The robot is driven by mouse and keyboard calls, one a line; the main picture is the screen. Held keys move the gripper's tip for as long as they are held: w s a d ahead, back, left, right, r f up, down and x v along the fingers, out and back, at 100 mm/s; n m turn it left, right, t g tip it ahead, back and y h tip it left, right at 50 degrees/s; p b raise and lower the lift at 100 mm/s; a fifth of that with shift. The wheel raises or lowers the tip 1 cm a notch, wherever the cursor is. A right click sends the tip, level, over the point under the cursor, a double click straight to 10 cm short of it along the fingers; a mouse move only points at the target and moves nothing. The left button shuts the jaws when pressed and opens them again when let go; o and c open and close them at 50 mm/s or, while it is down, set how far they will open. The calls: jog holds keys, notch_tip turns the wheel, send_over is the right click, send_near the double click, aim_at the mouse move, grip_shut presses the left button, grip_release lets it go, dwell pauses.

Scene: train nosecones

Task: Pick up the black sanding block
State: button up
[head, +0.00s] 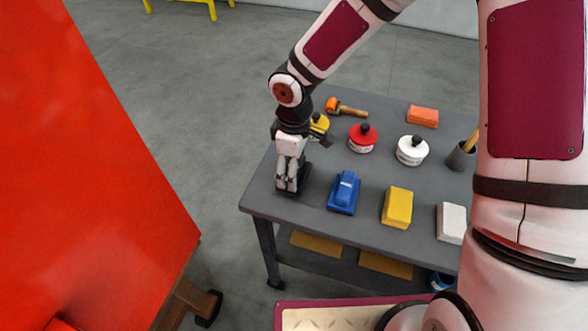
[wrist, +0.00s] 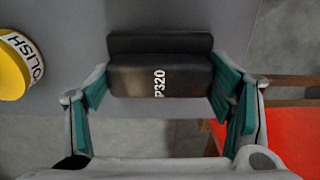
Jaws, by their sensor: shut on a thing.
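The black sanding block (wrist: 140,78) lies between the two fingers of my gripper (wrist: 160,88) in the wrist view, with "P320" in white on its face. The green finger pads are on its left and right sides, and my gripper is shut on it. In the head view my gripper (head: 290,185) points down at the left end of the grey table (head: 290,205). There the block is mostly hidden behind the fingers. I cannot tell whether it still touches the table top.
A blue block (head: 344,192), a yellow block (head: 397,207) and a white block (head: 451,222) line the table's front. Behind are a red tin (head: 362,138), a white tin (head: 412,150), a yellow tin (head: 319,123) and an orange block (head: 423,116). A large red body (head: 80,180) stands left.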

jog(key=shift+s+r, duration=0.2)
jog(key=shift+r, duration=0.3)
jog(key=shift+s+r, duration=0.2)
jog(key=shift+r, duration=0.3)
jog(key=s+a+r+b, duration=0.1)
jog(key=s, duration=1.4)
jog(key=shift+r, duration=0.2)
jog(key=shift+s+a, duration=0.1)
jog(key=o, duration=0.5)
jog(key=c, duration=0.3)
